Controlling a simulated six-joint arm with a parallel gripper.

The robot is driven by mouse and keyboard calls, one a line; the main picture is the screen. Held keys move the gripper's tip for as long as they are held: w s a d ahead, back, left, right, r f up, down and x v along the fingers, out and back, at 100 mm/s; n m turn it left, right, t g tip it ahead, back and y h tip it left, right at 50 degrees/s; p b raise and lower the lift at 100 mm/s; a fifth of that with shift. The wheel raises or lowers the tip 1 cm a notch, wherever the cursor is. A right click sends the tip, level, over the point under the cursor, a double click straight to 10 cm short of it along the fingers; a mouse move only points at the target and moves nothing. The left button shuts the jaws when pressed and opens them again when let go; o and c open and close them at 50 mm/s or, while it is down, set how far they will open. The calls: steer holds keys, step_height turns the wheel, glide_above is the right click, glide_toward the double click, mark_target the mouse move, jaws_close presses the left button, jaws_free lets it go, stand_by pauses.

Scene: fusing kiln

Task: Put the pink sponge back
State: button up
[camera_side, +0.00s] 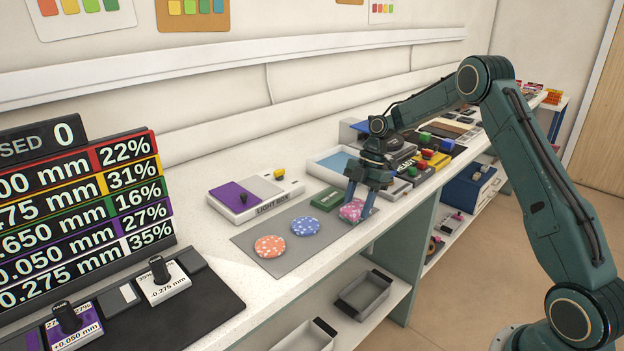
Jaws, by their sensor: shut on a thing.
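The pink sponge (351,210) is a round, speckled disc at the right end of a grey mat (283,265). My gripper (362,207) points down over it, with its fingers on either side, shut on the sponge. The sponge is at or very near the mat's surface; I cannot tell whether it touches. Parts of the sponge are hidden by the fingers. A blue speckled disc (306,228) and an orange speckled disc (270,246) lie on the mat to its left.
A light box (256,194) lies behind the mat, and a white tray (322,163) with a blue inside is farther back. Several tools and boxes crowd the counter to the right. The counter's front edge is close.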

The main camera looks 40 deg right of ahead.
steer(key=shift+f, duration=0.1)
steer(key=o, duration=0.9)
steer(key=v, duration=1.2)
stand_by(0.7)
